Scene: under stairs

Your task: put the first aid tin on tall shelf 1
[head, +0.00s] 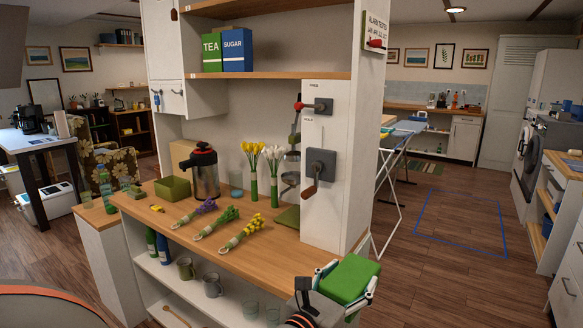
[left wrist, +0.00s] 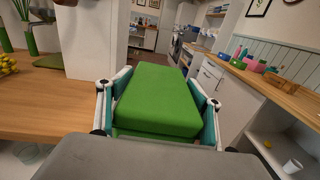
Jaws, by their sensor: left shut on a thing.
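A green box-shaped tin (head: 346,277), which I take to be the first aid tin, is at the lower right of the head view. My left gripper (head: 347,285) is shut on it, one finger on each side, and holds it in the air beside the counter's right end. In the left wrist view the tin (left wrist: 158,98) fills the space between the fingers (left wrist: 158,106). No lettering shows on its visible faces. A tall white shelf unit (head: 213,124) with wooden boards stands ahead, but I cannot read which shelf is 1. My right gripper is not in view.
A shelf board (head: 290,75) carries green TEA (head: 212,52) and blue SUGAR (head: 237,50) tins, with bare room to their right. The wooden counter (head: 262,249) below holds flower bunches, a steel dispenser (head: 205,172) and vases. A lever panel (head: 324,165) closes the unit's right end.

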